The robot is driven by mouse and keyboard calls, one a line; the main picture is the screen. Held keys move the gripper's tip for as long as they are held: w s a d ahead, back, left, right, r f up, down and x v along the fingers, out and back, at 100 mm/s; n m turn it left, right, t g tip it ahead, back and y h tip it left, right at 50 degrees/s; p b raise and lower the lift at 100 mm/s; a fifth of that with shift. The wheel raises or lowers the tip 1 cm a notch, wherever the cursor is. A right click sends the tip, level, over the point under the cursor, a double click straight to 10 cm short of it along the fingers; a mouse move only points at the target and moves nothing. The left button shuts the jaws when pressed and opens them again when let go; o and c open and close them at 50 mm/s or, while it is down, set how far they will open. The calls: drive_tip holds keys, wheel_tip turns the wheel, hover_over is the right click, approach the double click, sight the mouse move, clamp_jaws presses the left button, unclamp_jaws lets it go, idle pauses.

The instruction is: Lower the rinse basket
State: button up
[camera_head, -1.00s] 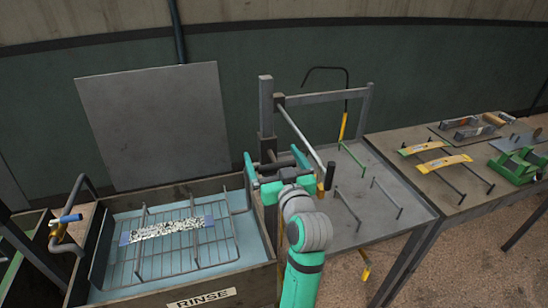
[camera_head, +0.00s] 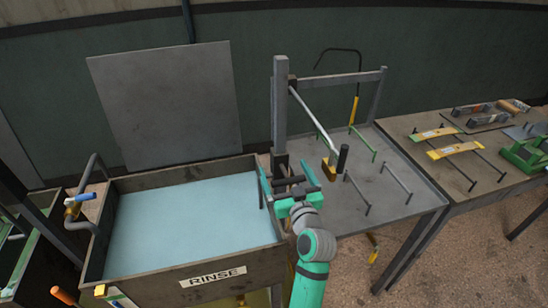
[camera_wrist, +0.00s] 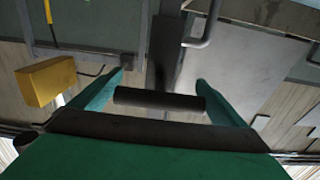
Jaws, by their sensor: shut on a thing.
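The rinse tank (camera_head: 104,243), labelled RINSE, is full of light blue liquid. No basket shows above the surface; the basket itself is hidden. My gripper (camera_head: 285,174) is low at the tank's right edge, in front of the upright post (camera_head: 281,105). It is shut on a dark crossbar handle (camera_head: 290,182). In the wrist view the handle (camera_wrist: 160,99) lies crosswise between the two teal fingers.
A lever with a yellow block (camera_head: 330,170) and black grip hangs from the post, close right of my gripper. The grey rack table (camera_head: 392,222) with rods stands to the right. A grey panel (camera_head: 170,105) stands behind the tank. A blue-handled tap (camera_head: 80,199) is at the tank's left.

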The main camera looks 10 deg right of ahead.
drive_tip(key=shift+f, duration=2.2)
drive_tip(key=o, duration=1.2)
drive_tip(key=shift+f, duration=0.1)
drive_tip(key=shift+c, duration=0.2)
drive_tip(key=s+d, duration=0.2)
drive_tip(key=s, duration=0.8)
drive_tip(key=shift+s, duration=0.35)
drive_tip(key=shift+w+a, duration=0.1)
